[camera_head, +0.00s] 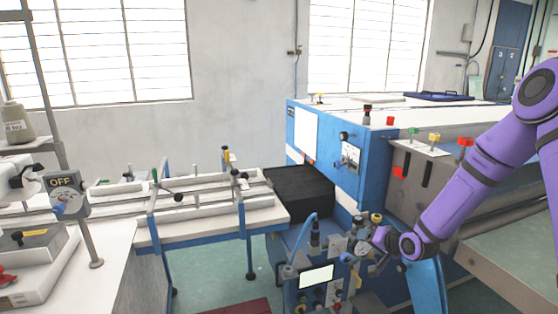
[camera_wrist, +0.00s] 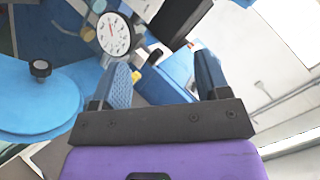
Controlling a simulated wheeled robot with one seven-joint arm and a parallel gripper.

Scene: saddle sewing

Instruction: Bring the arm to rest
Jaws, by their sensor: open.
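My purple arm reaches in from the right edge of the head view and slopes down to the left. My gripper (camera_head: 374,266) is at its low end, small and partly lost against the control panel of the blue machine (camera_head: 375,170). In the wrist view my gripper (camera_wrist: 160,78) shows two blue-grey fingers spread wide apart, with nothing held between them. A round dial gauge (camera_wrist: 113,33) lies beyond the left finger in that view. I cannot tell how far the fingers are from the panel parts.
A control panel with a lit screen (camera_head: 317,276) stands low in the middle. A blue-legged feed table (camera_head: 215,226) runs left from the machine. An OFF switch box (camera_head: 63,195) stands at left. Green floor shows below the feed table.

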